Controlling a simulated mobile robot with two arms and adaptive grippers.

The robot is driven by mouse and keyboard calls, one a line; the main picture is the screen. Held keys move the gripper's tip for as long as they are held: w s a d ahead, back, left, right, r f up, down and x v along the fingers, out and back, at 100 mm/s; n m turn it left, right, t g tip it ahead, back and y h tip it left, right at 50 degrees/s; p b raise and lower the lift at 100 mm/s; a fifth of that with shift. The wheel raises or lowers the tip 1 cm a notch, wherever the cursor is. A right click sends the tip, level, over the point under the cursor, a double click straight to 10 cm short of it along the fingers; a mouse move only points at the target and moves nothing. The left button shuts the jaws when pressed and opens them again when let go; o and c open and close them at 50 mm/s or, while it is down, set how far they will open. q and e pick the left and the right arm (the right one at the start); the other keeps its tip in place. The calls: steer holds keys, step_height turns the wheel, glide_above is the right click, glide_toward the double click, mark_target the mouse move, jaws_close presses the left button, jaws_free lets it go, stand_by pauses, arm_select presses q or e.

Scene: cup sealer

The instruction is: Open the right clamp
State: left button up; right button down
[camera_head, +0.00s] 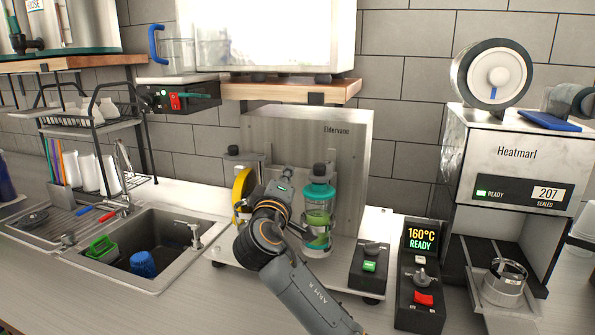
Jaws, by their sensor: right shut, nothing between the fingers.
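The grey Eldervane machine (345,150) stands on the counter against the tiled wall. A bottle with a teal top (318,192) and green contents stands upright at its right-hand place. Grey parts behind and around the bottle may belong to the right clamp; I cannot make out its position. My right gripper (284,178) is shut and empty, just left of the bottle, in front of the machine. Whether it touches the clamp is unclear. My wrist hides the machine's middle. A yellow item (242,190) shows at the machine's left place. My left gripper is not in view.
A control box with a green switch (369,266) stands right of the bottle. Beside it is a 160°C READY panel (421,240), then the Heatmarl sealer (515,165) with a metal cup holder (503,283). A sink (160,250) and dish rack (95,125) are left.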

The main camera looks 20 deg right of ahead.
mark_target(309, 176)
steer(key=w+d+p, duration=0.5)
steer(key=w+d, duration=0.1)
steer(key=shift+d+p, duration=0.2)
steer(key=shift+p, duration=0.1)
steer(key=shift+s+d+f, duration=0.15)
steer(key=shift+s+d, duration=0.05)
steer(key=shift+s, duration=0.05)
steer(key=shift+w+a+f, duration=0.1)
